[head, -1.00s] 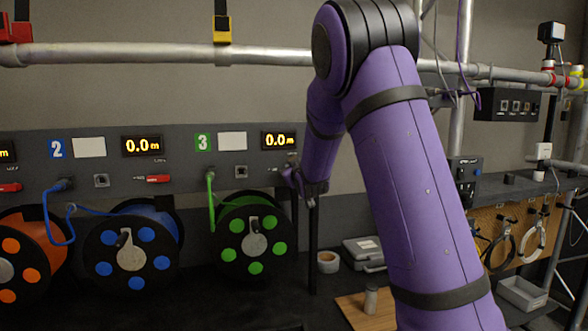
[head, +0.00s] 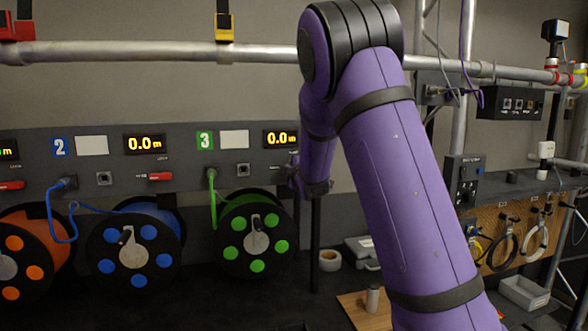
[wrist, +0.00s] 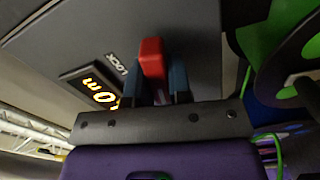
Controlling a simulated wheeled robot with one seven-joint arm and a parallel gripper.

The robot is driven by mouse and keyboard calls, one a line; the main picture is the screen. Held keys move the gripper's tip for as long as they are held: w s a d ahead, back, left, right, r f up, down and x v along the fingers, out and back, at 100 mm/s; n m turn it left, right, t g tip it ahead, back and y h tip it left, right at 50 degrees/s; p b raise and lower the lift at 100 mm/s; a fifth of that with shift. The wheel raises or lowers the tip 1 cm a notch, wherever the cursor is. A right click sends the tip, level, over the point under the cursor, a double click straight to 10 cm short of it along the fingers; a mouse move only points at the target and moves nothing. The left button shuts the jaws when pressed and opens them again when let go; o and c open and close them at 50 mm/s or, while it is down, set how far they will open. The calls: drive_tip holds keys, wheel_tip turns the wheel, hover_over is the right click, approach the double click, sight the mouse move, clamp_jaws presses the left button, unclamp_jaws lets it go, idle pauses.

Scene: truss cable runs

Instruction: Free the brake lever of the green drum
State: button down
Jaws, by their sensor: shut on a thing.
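The green drum (head: 256,238) hangs below the panel marked 3, with green dots around a pale hub. Its brake lever (wrist: 152,57) is a red handle beside the word LOCK in the wrist view. My gripper (wrist: 154,84) is shut on this red lever, with one dark finger on each side of it. In the head view my gripper (head: 297,178) is at the panel's right end, just above and right of the green drum. The lever is hidden there behind my gripper and arm.
The grey panel (head: 110,175) carries lit 0.0 m displays. A blue drum (head: 133,248) and an orange drum (head: 20,262) hang to the left. A metal rail (head: 130,52) runs above. A tape roll (head: 329,260) and a small cylinder (head: 372,298) are on the bench.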

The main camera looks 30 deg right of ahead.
drive_tip(key=shift+f+n, duration=0.15)
drive_tip(key=shift+n, duration=0.95)
drive_tip(key=c, duration=1)
unclamp_jaws()
drive_tip(key=shift+c, duration=0.2)
drive_tip(key=v, duration=1.1)
